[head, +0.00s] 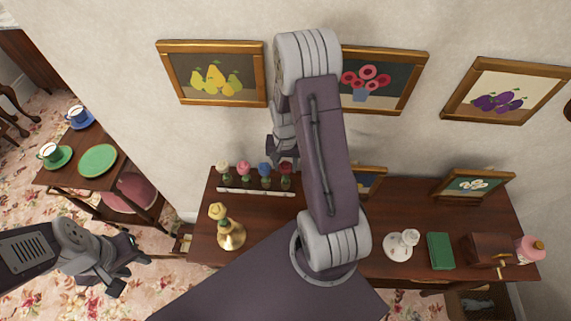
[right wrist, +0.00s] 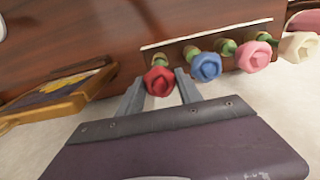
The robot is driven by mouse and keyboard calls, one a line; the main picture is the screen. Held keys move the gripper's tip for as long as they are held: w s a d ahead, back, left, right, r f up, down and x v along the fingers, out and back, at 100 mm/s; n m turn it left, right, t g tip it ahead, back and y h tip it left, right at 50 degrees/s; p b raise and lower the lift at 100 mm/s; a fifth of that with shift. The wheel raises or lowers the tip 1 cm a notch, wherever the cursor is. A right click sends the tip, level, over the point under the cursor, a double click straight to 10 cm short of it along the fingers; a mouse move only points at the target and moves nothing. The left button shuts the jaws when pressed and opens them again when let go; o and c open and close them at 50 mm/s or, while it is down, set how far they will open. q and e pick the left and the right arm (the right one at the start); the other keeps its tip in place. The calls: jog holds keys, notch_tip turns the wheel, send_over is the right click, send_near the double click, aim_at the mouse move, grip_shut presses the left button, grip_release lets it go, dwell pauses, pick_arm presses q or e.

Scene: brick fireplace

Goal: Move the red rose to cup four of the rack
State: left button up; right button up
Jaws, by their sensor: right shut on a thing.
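The red rose (head: 286,168) stands at the right end of a row of roses on the rack, whose white strip (head: 255,191) shows along its front. My right gripper (head: 284,156) reaches down over it. My left gripper (head: 131,270) is open and empty, left of the sideboard.
A brass vase with a yellow rose (head: 231,235) stands in front of the rack. A small picture frame (head: 372,181) leans right of my right arm.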

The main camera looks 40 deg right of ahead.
jog(key=shift+f+b, duration=0.55)
jog(key=shift+f, duration=0.25)
jog(key=o, duration=1.2)
jog(key=shift+r, duration=0.1)
notch_tip(320, 180, up, 9)
